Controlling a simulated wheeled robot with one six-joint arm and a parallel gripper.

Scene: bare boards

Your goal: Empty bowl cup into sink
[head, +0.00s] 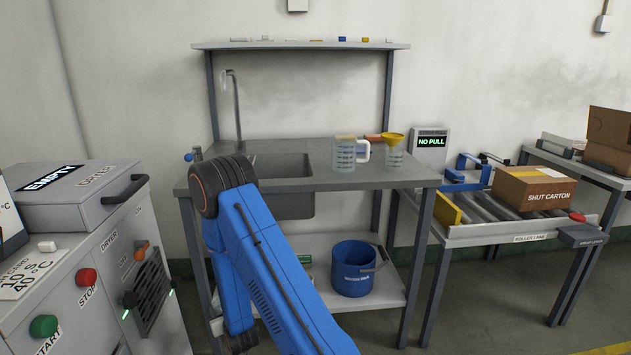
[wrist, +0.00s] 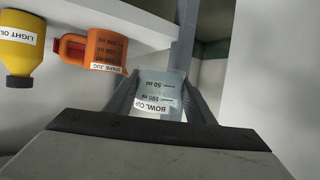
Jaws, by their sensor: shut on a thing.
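My gripper (wrist: 160,100) is shut on the bowl cup (wrist: 158,88), a clear, pale cup with a white name label and volume marks. The cup sits between the two fingers in the wrist view; what it holds cannot be made out. In the head view my blue arm stands in front of the bench's left side and hides the gripper and cup. The sink (head: 284,168) is a grey basin set in the bench top, partly behind my arm. A thin tap (head: 236,112) rises at its back left.
The wrist view shows an orange spare jug (wrist: 94,48) and a yellow oil bottle (wrist: 20,48) beside a pale shelf. A clear jug (head: 344,155) and another vessel with a yellow funnel (head: 393,140) stand right of the sink. A blue bucket (head: 353,270) stands on the lower shelf.

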